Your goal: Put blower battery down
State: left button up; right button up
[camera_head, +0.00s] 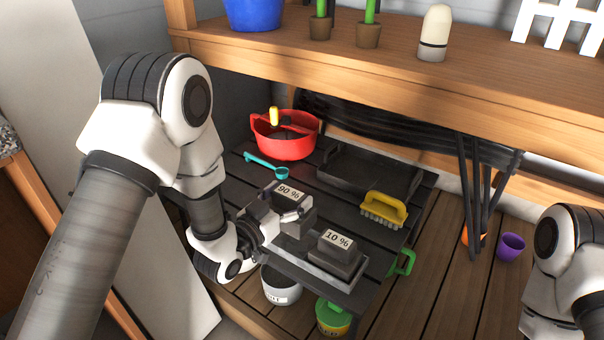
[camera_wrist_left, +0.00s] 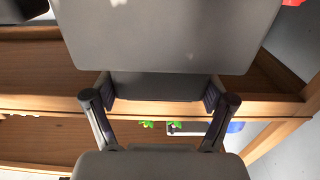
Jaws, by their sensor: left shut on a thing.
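A dark grey battery labelled "90 %" (camera_head: 296,213) is held in my left gripper (camera_head: 281,208), over the left end of a grey tray (camera_head: 318,271) on the low black slatted table. I cannot tell whether its underside touches anything. In the left wrist view the fingers (camera_wrist_left: 160,94) are closed on the sides of the grey battery (camera_wrist_left: 165,35), which fills the top of the picture. A second battery, labelled "10 %" (camera_head: 336,256), sits upright on the tray to the right. My right arm shows at the right edge, but its gripper is outside the picture.
Behind on the black table (camera_head: 389,265) are a red bowl (camera_head: 284,145), a teal scoop (camera_head: 267,165), a black tray (camera_head: 368,175) and a yellow brush (camera_head: 383,208). A wooden shelf (camera_head: 400,88) overhangs the back. Containers, including a white bucket (camera_head: 281,290), stand below the front edge.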

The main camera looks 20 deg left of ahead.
pick_arm(q)
jog(key=shift+d+r, duration=0.1)
jog(key=shift+r, duration=0.1)
jog(key=shift+s+r, duration=0.1)
jog(key=shift+s, duration=0.05)
notch_tip(320, 180, down, 5)
jog(key=b, duration=0.3)
jog(key=shift+b, duration=0.3)
jog(key=shift+f+b, duration=0.35)
jog(key=shift+f, duration=0.45)
jog(key=shift+f, duration=0.3)
jog(key=o, duration=1.5)
jog(key=shift+o, duration=0.2)
